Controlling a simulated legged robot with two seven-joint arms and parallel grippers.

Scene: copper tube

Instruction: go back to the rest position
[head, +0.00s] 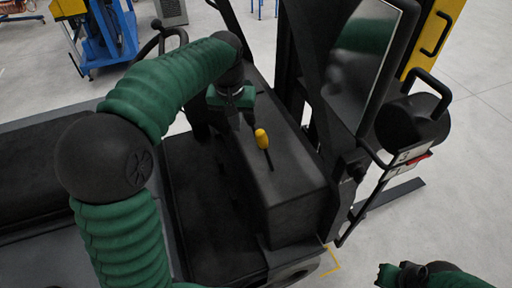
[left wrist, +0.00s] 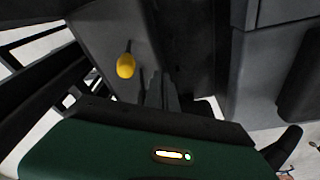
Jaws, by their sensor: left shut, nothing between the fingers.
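My left arm arches in from the left of the head view. My left gripper (head: 240,122) points down over the dark console, just behind and left of a lever with a yellow knob (head: 262,138). In the left wrist view my left gripper's dark fingers (left wrist: 161,92) are together with nothing between them. The yellow knob (left wrist: 126,66) stands beside the fingers there, apart from them. My right gripper (head: 390,274) shows partly at the bottom right edge of the head view, over the floor; its finger opening is unclear.
The black console (head: 292,190) stands beside a dark seat or floor panel (head: 200,215). A mirror-like panel (head: 365,60), dark posts and a black round part with a handle (head: 412,120) rise at the right. Grey floor (head: 455,190) is open farther right. A blue frame (head: 110,35) stands behind.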

